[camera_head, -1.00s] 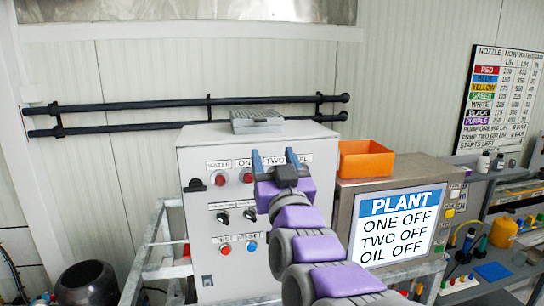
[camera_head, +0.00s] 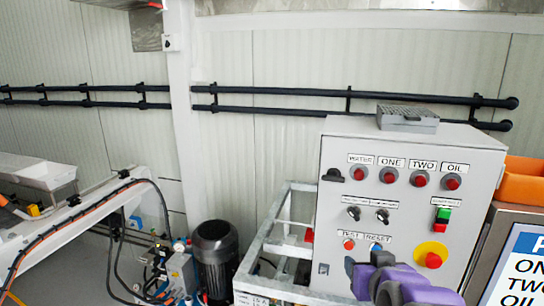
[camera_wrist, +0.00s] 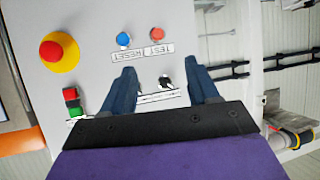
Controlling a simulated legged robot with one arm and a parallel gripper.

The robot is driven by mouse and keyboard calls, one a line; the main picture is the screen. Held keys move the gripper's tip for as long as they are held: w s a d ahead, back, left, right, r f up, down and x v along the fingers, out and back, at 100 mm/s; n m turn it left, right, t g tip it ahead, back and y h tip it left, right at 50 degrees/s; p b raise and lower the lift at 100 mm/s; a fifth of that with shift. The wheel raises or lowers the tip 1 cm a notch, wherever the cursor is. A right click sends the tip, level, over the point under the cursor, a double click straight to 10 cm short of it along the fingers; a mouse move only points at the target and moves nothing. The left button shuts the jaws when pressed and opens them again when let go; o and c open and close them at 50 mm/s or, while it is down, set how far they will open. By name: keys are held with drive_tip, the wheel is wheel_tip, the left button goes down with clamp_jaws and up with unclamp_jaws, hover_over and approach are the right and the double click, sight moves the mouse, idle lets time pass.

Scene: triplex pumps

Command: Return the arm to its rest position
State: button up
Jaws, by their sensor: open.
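My purple and grey arm (camera_head: 415,288) shows at the bottom edge of the head view, in front of the lower part of the grey control panel (camera_head: 335,225). My gripper (camera_head: 363,257) is small there, below the TEST and RESET buttons. In the wrist view my gripper (camera_wrist: 162,78) is open, with two dark blue fingers spread apart and nothing between them. Most of the arm is outside the head view.
The panel carries a yellow-red emergency stop (camera_head: 431,254) and several red buttons. A grey metal box (camera_head: 408,117) lies on top. An orange bin (camera_head: 522,182) is at right. A metal frame (camera_head: 268,238) and dark cylinder (camera_head: 214,258) stand left. Black pipes (camera_head: 300,107) run along the wall.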

drive_tip(key=s+a+f+g+y, duration=0.1)
drive_tip(key=s+a+f+g, duration=0.3)
drive_tip(key=s+f+g, duration=0.85)
drive_tip(key=s, duration=0.6)
drive_tip(key=s+f+g, duration=0.2)
drive_tip(key=s, duration=0.6)
drive_tip(key=shift+s+a+f+n, duration=0.25)
drive_tip(key=shift+s+a+n, duration=0.05)
drive_tip(key=shift+s+a, duration=0.15)
